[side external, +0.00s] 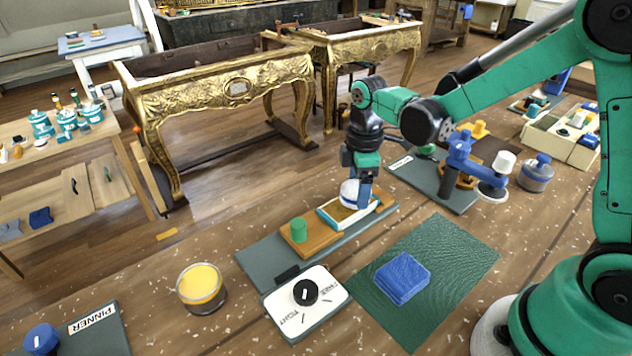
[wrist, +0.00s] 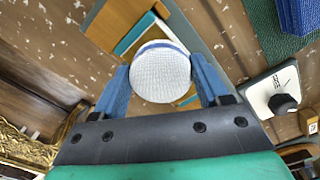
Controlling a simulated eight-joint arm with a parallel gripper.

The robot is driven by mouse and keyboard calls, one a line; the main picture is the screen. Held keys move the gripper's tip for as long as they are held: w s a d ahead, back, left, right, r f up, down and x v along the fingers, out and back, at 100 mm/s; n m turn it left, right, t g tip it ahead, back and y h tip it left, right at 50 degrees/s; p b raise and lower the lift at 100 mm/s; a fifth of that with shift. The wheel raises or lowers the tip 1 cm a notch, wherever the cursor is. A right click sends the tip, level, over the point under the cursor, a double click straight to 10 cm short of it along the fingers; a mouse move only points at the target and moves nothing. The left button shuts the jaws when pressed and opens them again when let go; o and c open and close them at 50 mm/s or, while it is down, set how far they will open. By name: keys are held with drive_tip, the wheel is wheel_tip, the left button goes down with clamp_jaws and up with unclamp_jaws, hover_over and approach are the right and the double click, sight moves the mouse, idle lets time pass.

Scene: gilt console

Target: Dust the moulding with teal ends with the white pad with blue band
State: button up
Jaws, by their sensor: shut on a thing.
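My gripper (side external: 359,188) is shut on the white pad with blue band (side external: 349,193), a round pad with its white face showing between the blue fingers in the wrist view (wrist: 160,76). In the wrist view the pad hides the middle of the moulding, and a teal part (wrist: 136,34) shows at upper left.
A green mat (side external: 455,250) holds a blue folded cloth (side external: 402,277). A yellow jar (side external: 201,287) stands left. Blue clamp-like gear (side external: 463,160) stands right, behind.

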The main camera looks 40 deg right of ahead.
drive_tip(key=shift+d+r, duration=0.15)
drive_tip(key=shift+d, duration=1.35)
wheel_tip(320, 180, up, 8)
drive_tip(key=shift+a, duration=0.1)
